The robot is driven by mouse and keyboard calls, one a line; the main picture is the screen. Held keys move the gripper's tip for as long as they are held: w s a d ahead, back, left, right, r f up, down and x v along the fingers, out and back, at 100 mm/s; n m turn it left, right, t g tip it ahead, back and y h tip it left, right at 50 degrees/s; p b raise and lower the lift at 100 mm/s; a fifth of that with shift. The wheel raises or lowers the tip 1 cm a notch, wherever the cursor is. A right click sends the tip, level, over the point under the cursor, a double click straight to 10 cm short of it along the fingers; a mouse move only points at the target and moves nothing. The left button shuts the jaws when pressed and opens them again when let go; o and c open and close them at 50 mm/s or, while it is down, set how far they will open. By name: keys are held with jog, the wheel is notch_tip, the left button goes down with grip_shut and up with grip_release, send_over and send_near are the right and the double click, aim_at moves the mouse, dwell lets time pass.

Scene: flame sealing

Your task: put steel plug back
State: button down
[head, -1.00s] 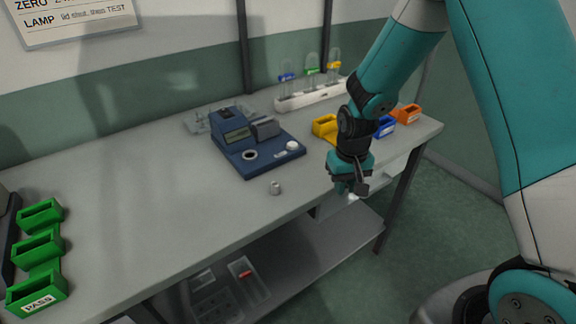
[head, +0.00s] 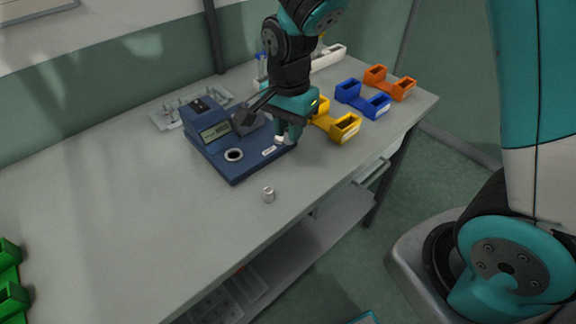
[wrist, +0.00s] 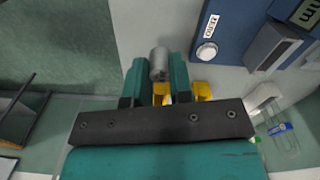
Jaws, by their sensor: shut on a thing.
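My gripper (head: 288,130) is over the front right corner of the blue tester (head: 212,168). In the wrist view its two teal fingers (wrist: 158,74) are shut on a grey metal cylinder, the steel plug (wrist: 160,60), which sticks out beyond the fingertips. I cannot make out the held plug in the head view. The tester has an open round well (head: 233,155) with a pale rim at its front left. Its white ZERO knob (wrist: 207,52) lies to the right of the fingers in the wrist view. A small pale cylinder (head: 268,196) stands upright on the table in front of the tester.
Yellow (head: 345,128), blue (head: 374,105) and orange (head: 400,90) holders stand to the right. A white rack (head: 328,58) is behind my arm, and a flat tray (head: 165,118) lies behind the tester. Green holders (head: 10,300) are far left. The left table surface is clear.

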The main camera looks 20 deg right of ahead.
aim_at(289, 179)
notch_tip(289, 179, down, 12)
jog(key=shift+r+p, duration=0.1)
jog(key=shift+p, duration=0.3)
jog(key=shift+f, duration=0.25)
jog(key=c, duration=1)
grip_release()
jog(key=shift+r, duration=0.15)
jog(key=shift+n, duration=0.4)
jog(key=r, duration=0.4)
jog(key=r+b, duration=0.1)
jog(key=r, duration=0.8)
jog(key=shift+s+a, duration=0.15)
jog(key=shift+s, duration=0.15)
jog(key=s+a+r+n+y, duration=0.1)
jog(key=s+r+n, duration=0.2)
jog(key=s+n, duration=0.3)
jog(key=s+a+r+n+y, duration=0.1)
jog(key=s+a+r+n, duration=0.1)
jog(key=s+r+n, duration=0.2)
jog(key=s+a+r+n+y, duration=0.1)
jog(key=s+r+n+y, duration=0.1)
jog(key=s+r+n, duration=0.2)
jog(key=shift+s+a+r+n, duration=0.1)
jog(key=shift+s+n, duration=0.85)
jog(key=shift+s, duration=0.05)
jog(key=shift+s+a+r+n, duration=0.1)
jog(key=shift+s+n, duration=0.85)
jog(key=shift+s, duration=0.05)
